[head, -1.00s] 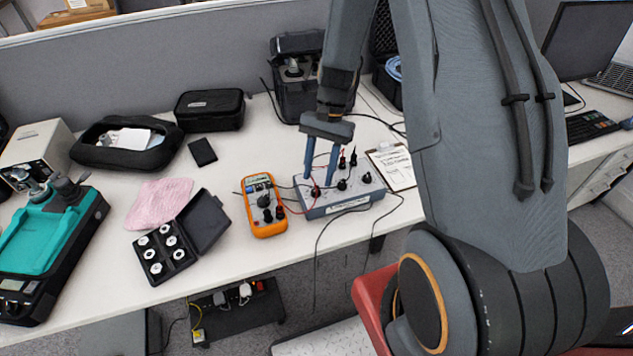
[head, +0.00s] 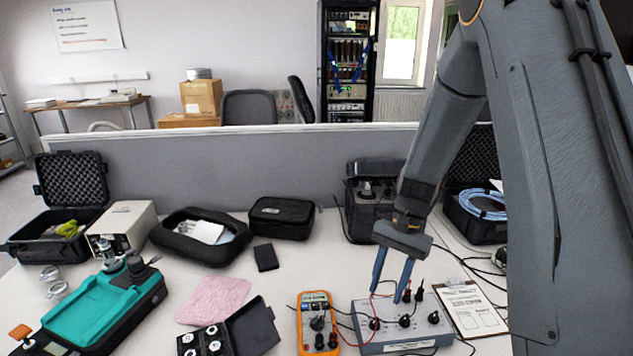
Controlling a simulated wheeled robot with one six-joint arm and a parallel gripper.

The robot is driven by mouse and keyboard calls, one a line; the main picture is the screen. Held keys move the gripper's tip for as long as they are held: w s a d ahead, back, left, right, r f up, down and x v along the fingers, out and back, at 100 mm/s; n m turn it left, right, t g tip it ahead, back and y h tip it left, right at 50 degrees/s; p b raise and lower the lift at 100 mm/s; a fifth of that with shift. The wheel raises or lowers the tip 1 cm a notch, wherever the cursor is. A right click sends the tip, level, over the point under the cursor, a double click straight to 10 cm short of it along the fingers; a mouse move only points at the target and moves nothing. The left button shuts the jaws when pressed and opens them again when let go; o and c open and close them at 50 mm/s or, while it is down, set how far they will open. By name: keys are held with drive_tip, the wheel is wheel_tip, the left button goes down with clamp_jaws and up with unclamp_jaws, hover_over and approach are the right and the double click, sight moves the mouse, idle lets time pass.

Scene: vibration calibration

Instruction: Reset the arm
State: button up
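My gripper (head: 385,294) points down from the grey arm at the right. Its two blue fingers are apart, with nothing visible between them. They hang in front of or just above the grey control box (head: 402,337) with black knobs and leads. Whether the fingertips touch the box or its leads I cannot tell.
An orange multimeter (head: 318,325) lies left of the box, and a clipboard (head: 470,309) lies right. A pink cloth (head: 213,300), an open case of round parts (head: 255,330) and a teal device (head: 100,305) are further left. Cases stand along the grey partition (head: 240,165).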

drive_tip(key=s+a+r+n+t+h, duration=0.2)
drive_tip(key=s+r+n, duration=0.6)
drive_tip(key=s, duration=0.4)
drive_tip(key=shift+s+a+r+t+h, duration=0.25)
drive_tip(key=shift+r+t+h, duration=0.25)
drive_tip(key=shift+t, duration=0.7)
